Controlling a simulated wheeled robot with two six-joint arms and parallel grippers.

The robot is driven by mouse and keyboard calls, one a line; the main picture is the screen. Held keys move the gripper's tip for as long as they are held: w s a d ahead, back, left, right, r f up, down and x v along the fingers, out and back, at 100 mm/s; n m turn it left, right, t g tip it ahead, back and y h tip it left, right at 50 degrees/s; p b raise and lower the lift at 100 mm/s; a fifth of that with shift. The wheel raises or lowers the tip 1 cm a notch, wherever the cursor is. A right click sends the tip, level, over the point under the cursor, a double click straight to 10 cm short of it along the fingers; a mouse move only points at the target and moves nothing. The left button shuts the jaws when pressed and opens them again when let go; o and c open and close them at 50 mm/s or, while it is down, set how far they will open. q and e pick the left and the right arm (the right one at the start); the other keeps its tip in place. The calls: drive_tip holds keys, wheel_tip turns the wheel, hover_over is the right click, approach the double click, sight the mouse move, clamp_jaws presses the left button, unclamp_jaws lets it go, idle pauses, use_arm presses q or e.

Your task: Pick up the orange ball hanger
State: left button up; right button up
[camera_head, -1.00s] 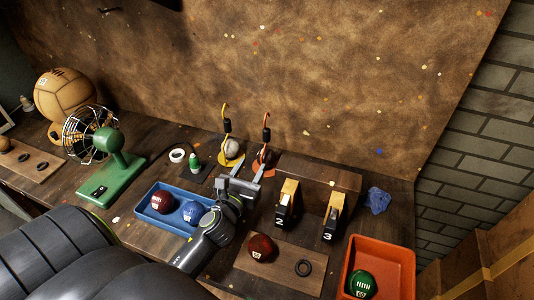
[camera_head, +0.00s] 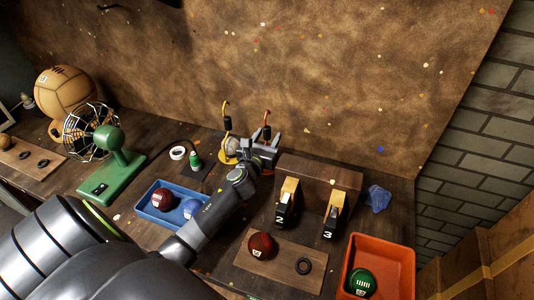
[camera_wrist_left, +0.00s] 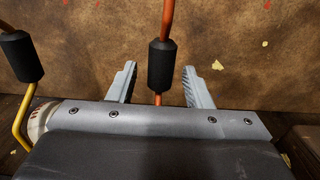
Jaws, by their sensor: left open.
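The orange ball hanger (camera_head: 267,131) stands at the back of the bench near the wall, with its lower part hidden by my gripper in the head view. In the left wrist view its orange rod with a black sleeve (camera_wrist_left: 161,66) rises between my fingers, with space on both sides. My left gripper (camera_head: 262,141) is open around the hanger's rod and not closed on it; its fingers also show in the wrist view (camera_wrist_left: 160,72). My right gripper is not in view.
A yellow hanger (camera_head: 227,122) with a pale ball stands close to the left of the gripper. A wooden block with numbered yellow-black holders (camera_head: 287,198) is to the right. A blue tray (camera_head: 150,207) with balls and a red tray (camera_head: 403,270) lie nearer.

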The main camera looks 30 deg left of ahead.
use_arm(q)
drive_tip(key=shift+c, duration=0.4)
clamp_jaws()
